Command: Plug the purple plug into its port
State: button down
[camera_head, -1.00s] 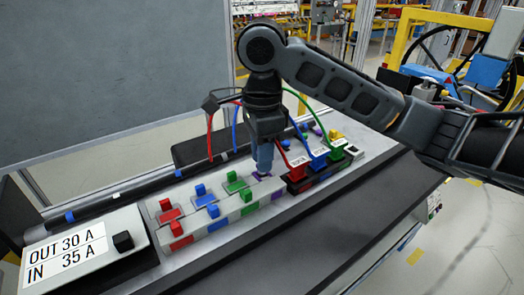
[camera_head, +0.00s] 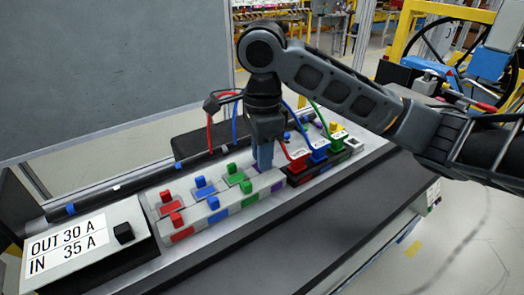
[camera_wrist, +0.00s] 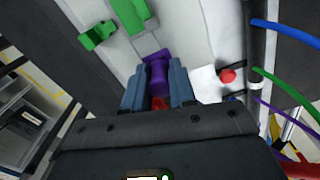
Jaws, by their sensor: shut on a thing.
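My gripper (camera_head: 264,158) points down over the light grey module (camera_head: 222,215), between the green pegs and the red connector. In the wrist view, my gripper (camera_wrist: 158,88) is shut on the purple plug (camera_wrist: 157,76), which sits between the two blue-grey fingers. A flatter purple piece (camera_wrist: 157,57) shows at the plug's far end, against the module's face. I cannot tell whether the plug is fully seated. In the head view the fingers hide the plug. A purple mark (camera_head: 278,186) shows on the module's front edge.
Red (camera_head: 171,199), blue (camera_head: 205,186) and green (camera_head: 234,174) pegs stand left of my gripper. A labelled box (camera_head: 85,245) is at the left end.

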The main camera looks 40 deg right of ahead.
jog(key=shift+r, duration=0.15)
jog(key=shift+r, duration=0.8)
jog(key=shift+f+b, duration=0.3)
jog(key=shift+f, duration=0.7)
dwell(0.8)
jog(key=c, duration=0.8)
grip_release()
jog(key=shift+c, duration=0.2)
jog(key=shift+r, duration=0.1)
notch_tip(320, 180, up, 8)
jog(key=shift+f, duration=0.15)
